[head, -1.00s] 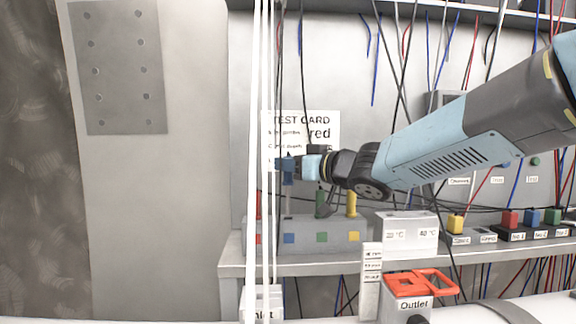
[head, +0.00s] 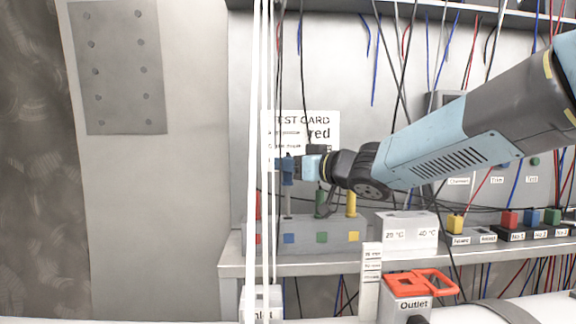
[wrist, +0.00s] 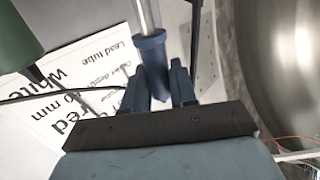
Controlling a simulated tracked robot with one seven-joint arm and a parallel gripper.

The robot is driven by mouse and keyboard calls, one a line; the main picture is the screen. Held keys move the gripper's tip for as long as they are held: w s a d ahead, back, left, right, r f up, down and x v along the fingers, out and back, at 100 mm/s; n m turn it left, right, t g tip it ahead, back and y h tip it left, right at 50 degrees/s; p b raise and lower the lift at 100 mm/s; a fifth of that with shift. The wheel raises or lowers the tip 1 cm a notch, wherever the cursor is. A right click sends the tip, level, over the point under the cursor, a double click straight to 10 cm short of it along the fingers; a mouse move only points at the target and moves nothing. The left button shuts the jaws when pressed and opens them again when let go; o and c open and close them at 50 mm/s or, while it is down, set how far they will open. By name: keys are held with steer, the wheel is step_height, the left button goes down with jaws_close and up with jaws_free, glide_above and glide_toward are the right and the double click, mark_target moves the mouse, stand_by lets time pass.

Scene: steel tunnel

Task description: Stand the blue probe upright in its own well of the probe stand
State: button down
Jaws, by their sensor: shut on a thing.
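My gripper (head: 289,164) is shut on the blue probe (head: 287,172), and both show above the left part of the probe stand (head: 340,243). The probe looks upright, with its pale thin shaft pointing down to the stand's top above the blue square (head: 289,238). I cannot tell whether the tip is inside the well. In the wrist view the probe's blue handle (wrist: 152,60) is between my gripper's fingers (wrist: 160,84). A green probe (head: 320,203) and a yellow probe (head: 351,203) stand in the stand to the right. A red one (head: 258,205) is partly hidden.
White vertical lines (head: 255,120) cross in front of the stand's left end. A test card (head: 322,122) is on the wall behind. A white temperature block (head: 408,230) stands to the right on the shelf (head: 330,264). Loose cables hang around my arm.

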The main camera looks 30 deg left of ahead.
mark_target(291, 181)
steer(key=shift+f, duration=1.95)
steer(key=c, duration=0.8)
jaws_free()
steer(key=d, duration=0.4)
steer(key=s+d, duration=0.1)
steer(key=d, duration=0.4)
steer(key=s+d, duration=0.1)
steer(key=d, duration=0.3)
steer(key=shift+d, duration=0.35)
